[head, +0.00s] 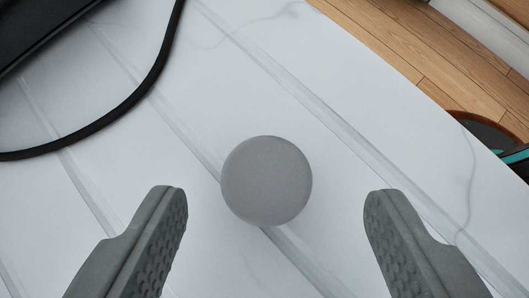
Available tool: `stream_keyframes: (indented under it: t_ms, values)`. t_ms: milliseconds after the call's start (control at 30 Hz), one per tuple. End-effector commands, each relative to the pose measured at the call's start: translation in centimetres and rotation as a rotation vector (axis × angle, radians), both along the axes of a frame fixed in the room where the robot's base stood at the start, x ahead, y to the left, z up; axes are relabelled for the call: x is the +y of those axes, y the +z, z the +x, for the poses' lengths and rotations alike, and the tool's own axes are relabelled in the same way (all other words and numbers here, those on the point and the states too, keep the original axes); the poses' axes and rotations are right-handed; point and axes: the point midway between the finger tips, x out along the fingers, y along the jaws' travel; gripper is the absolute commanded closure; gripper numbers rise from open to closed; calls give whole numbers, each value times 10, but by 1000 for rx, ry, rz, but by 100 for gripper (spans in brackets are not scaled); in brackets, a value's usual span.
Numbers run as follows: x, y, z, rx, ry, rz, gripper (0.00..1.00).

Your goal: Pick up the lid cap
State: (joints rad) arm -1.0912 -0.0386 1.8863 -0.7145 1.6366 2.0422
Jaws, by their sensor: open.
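The lid cap appears as a round, plain grey disc (267,181) on the white marbled surface, near the middle of the head view. My gripper (275,205) is open, with one grey textured finger to the left of the cap and one to the right. There is a clear gap between the cap and each finger, and neither touches it. The cap lies between the lines of the fingers, close to the level of their tips in the picture. Its height and underside cannot be seen from here.
The white marbled surface (300,80) is clear around the cap. A black object with a curved black band (165,60) is at the upper left. The surface's edge runs along the upper right, with wooden floor (400,45) beyond. A dark round object (485,130) is partly visible at the right.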

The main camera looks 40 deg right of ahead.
Motion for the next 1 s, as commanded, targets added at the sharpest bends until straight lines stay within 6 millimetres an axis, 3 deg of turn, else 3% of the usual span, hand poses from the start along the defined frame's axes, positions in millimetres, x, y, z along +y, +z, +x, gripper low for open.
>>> stream_keyframes:
  t_ms: [300,567,800,1000]
  values:
    - [-19,-29,21,1,-1,-1,37]
    - [-21,-32,23,0,0,0,37]
    - [-21,-32,23,1,1,0,82]
    - [-21,-32,23,1,1,0,85]
